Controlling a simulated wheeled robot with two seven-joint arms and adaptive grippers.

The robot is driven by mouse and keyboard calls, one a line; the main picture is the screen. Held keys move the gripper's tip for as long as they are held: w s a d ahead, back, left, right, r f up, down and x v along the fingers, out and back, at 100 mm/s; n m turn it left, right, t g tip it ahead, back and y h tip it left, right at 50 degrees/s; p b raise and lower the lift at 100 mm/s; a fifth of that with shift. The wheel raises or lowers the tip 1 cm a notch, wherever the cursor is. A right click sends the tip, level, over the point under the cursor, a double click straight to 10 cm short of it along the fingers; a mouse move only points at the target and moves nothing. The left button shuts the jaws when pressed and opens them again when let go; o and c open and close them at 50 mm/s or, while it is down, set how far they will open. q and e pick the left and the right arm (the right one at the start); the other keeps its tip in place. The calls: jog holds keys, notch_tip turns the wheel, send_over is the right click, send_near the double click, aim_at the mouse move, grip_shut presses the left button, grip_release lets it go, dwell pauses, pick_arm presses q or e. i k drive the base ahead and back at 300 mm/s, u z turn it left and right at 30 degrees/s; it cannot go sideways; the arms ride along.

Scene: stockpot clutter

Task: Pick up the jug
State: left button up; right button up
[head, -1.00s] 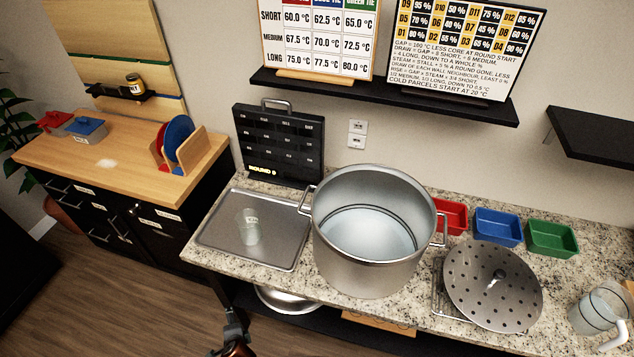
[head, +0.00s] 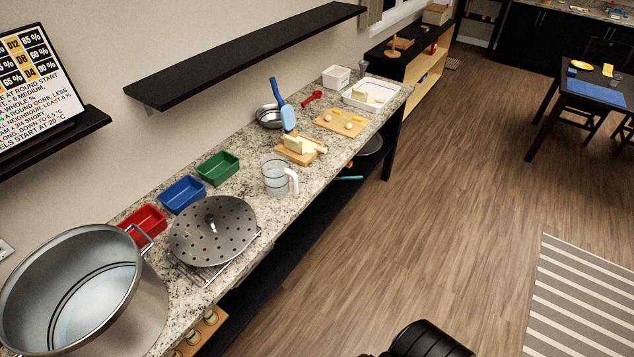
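The jug (head: 276,178) is a clear container with a white handle on its right side. It stands upright on the speckled stone counter, between the perforated steel lid and the cutting board with pale blocks. It appears to hold some clear liquid. Nothing is touching it from my side. Neither of my grippers shows in the head view. Only a black rounded part of my own arm shows at the bottom edge.
A large steel stockpot (head: 80,290) stands at the lower left. The perforated lid (head: 213,230) lies on a rack beside red, blue (head: 182,194) and green (head: 217,168) trays. A black shelf (head: 250,52) hangs above. The wood floor right of the counter (head: 340,265) is clear.

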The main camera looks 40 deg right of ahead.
aim_at(276, 172)
jog(key=z, duration=1.3)
jog(key=i, duration=0.65)
jog(key=u, duration=2.1)
